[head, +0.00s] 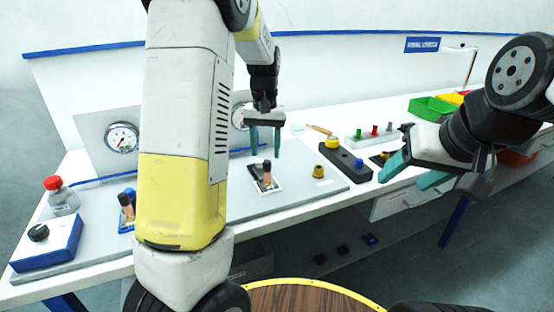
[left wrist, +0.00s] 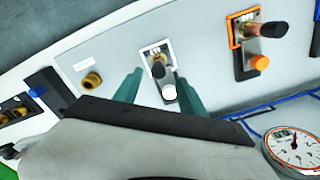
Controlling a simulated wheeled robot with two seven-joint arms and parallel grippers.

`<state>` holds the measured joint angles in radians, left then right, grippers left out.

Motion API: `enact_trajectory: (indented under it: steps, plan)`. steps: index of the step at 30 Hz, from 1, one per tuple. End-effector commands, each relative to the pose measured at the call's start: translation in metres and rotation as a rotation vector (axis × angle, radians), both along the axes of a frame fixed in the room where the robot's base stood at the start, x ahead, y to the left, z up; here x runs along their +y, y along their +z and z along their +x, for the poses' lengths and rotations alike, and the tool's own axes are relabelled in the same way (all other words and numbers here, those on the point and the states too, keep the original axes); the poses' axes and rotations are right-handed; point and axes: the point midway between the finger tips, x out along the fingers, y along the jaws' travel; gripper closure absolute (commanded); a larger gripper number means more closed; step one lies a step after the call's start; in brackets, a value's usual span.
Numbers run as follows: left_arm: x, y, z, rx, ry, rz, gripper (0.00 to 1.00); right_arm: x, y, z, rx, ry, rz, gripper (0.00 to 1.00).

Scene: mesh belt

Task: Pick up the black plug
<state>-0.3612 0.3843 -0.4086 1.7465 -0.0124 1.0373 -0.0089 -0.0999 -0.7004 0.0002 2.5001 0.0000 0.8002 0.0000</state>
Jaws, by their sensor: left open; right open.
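A dark, black-topped plug with a copper-coloured part (head: 267,168) stands in a white-framed holder (head: 275,188) on the grey bench panel. It also shows in the left wrist view (left wrist: 158,68), beside a white knob. My left gripper (head: 265,154) points down just above this plug, open. In the left wrist view its two green fingers (left wrist: 158,76) lie on either side of the holder, with nothing gripped. I cannot tell whether they touch it. My right gripper (head: 405,178) is open and empty, in front of the bench at the right.
A similar plug in an orange frame (left wrist: 239,72) stands nearby. A brass fitting (head: 318,171) and a black block with a yellow cap (head: 357,167) stand to the right. Pressure gauges (head: 122,137) are behind. A green bin (head: 430,106) is far right. My left arm hides the bench's middle left.

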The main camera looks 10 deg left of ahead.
Motion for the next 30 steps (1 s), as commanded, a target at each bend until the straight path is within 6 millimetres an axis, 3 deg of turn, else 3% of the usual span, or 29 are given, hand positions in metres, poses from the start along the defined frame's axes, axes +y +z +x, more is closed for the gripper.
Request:
enact_trajectory:
  steps: [9, 19, 26, 30]
  plan:
    - [-0.003, -0.045, -0.002, 0.003, 0.0, 0.0, 0.51, 0.0, 0.0, 0.0, 0.0, 0.0, 0.0, 0.41]
    - [-0.003, -0.051, -0.001, -0.001, 0.0, 0.0, 0.51, 0.0, 0.0, 0.0, 0.0, 0.0, 0.0, 0.41]
    - [-0.003, -0.051, -0.001, -0.001, 0.0, 0.0, 0.97, 0.0, 0.0, 0.0, 0.0, 0.0, 0.0, 0.41]
    - [-0.003, -0.051, -0.001, -0.001, 0.0, 0.0, 1.0, 0.0, 0.0, 0.0, 0.0, 0.0, 0.0, 0.41]
